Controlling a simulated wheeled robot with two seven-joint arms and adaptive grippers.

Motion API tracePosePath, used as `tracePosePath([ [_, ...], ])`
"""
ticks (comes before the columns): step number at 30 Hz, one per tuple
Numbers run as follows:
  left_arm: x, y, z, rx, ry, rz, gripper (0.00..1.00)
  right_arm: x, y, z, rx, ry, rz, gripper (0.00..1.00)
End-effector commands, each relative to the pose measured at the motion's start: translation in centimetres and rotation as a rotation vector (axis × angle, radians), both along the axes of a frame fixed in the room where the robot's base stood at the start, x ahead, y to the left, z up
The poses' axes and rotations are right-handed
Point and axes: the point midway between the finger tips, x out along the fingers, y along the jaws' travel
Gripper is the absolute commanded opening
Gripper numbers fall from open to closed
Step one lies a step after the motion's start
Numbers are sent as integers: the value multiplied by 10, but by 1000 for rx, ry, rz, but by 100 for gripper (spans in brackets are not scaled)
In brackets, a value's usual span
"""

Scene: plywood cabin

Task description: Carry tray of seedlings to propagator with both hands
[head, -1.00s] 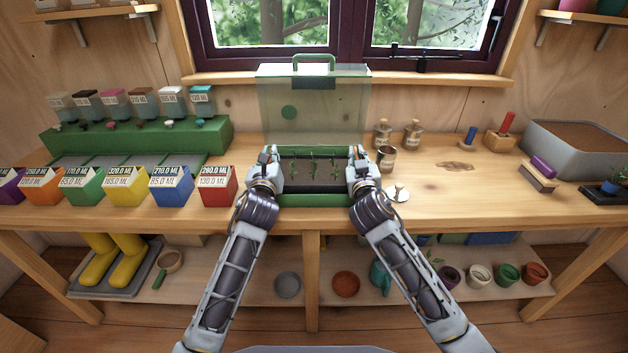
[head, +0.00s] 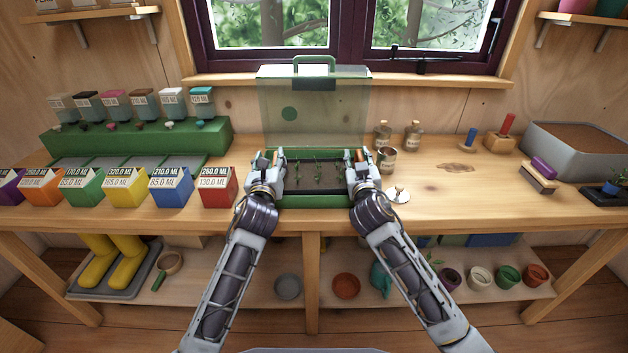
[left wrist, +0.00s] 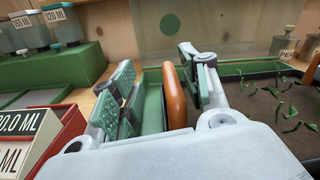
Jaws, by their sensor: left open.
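The dark seedling tray (head: 312,187), with rows of small green seedlings, sits inside the green base of the propagator (head: 312,201). The propagator's clear lid (head: 335,112) stands raised behind it. My left gripper (head: 270,161) is open at the tray's left end, its fingers on either side of an upright orange handle. The left wrist view shows this handle (left wrist: 175,95) with a gap to the left fingers; the right finger is close beside it. My right gripper (head: 359,160) is at the tray's right end, with its fingers apart around the other orange handle.
Coloured boxes (head: 205,187) and a green dispenser stand (head: 137,138) are on the left. A metal tin (head: 386,160), corked bottles (head: 413,137) and a small metal object (head: 398,195) stand close to my right gripper.

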Motion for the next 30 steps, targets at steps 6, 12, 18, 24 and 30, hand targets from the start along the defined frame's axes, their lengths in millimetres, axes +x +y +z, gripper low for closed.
tracePosePath([
  [6,-19,1,-2,1,4,0,46,0,1,0,1,-1,2,32],
  [12,-38,1,-3,1,6,1,46,0,1,0,1,-1,2,32],
  [18,-54,1,-4,2,7,2,46,0,1,0,1,0,2,32],
  [24,-64,1,-4,0,7,2,46,0,1,0,1,0,2,32],
  [30,-65,1,-4,0,8,3,46,0,1,0,1,0,2,32],
])
